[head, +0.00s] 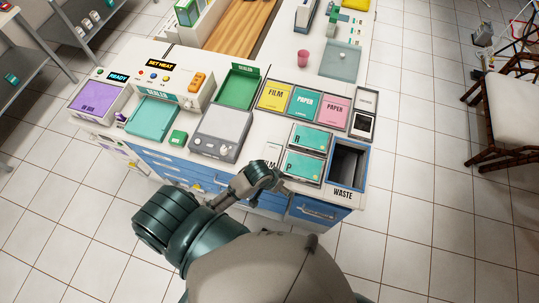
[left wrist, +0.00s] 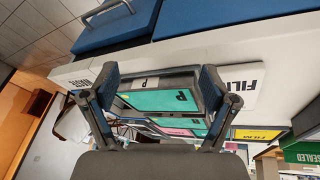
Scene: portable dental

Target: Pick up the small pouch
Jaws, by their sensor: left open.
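A teal packet marked P (head: 304,166) lies in a shallow tray at the front of the counter, left of the waste opening. A teal packet marked R (head: 310,138) lies just behind it. I cannot tell for sure which item is the small pouch. My left gripper (head: 277,179) is at the counter's front edge, just left of the P packet, and hides part of a FILM label. In the left wrist view my left gripper (left wrist: 160,74) is open, its fingers appearing on either side of the P packet (left wrist: 158,100), with nothing held. My right gripper is not in view.
The waste opening (head: 347,163) is to the right. A grey scale-like device (head: 221,128) and the sealer (head: 171,78) stand to the left. Yellow FILM (head: 273,96), teal PAPER (head: 304,103) and pink PAPER (head: 335,110) panels lie behind. Blue drawers (head: 180,172) front the counter.

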